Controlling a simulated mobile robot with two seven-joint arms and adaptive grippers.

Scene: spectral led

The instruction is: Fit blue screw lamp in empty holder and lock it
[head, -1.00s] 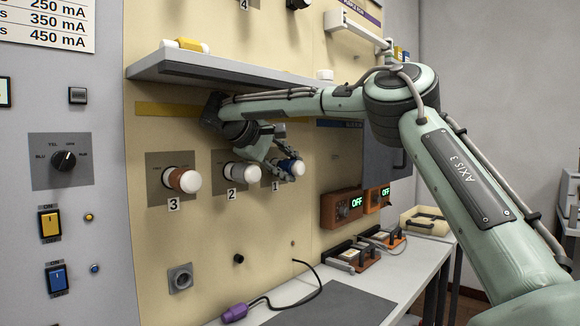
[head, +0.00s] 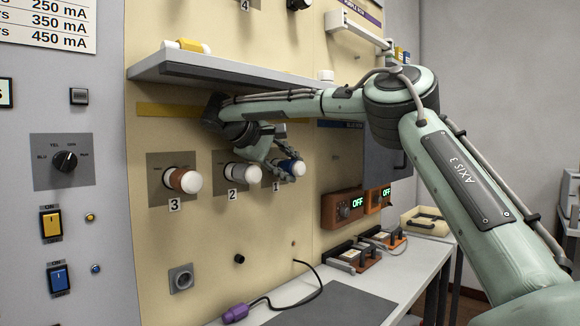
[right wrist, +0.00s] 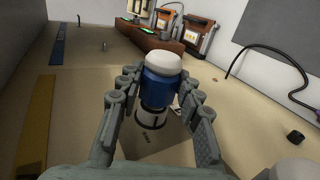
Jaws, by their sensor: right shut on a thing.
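The blue screw lamp (head: 291,167) with a white end sits at the socket marked 1 on the beige panel, pointing out of it. In the right wrist view the blue lamp (right wrist: 160,84) stands in line with a white holder (right wrist: 151,118) bearing a dark mark; the exact seating is hidden. My right gripper (head: 284,158) is shut on the blue lamp, with its fingers on both sides of it, as the right wrist view (right wrist: 160,92) also shows. My left gripper is not in view.
A grey shelf (head: 220,72) juts out above my forearm. Orange units (head: 343,206) reading OFF are at the right. A purple plug (head: 235,313) lies on the bench.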

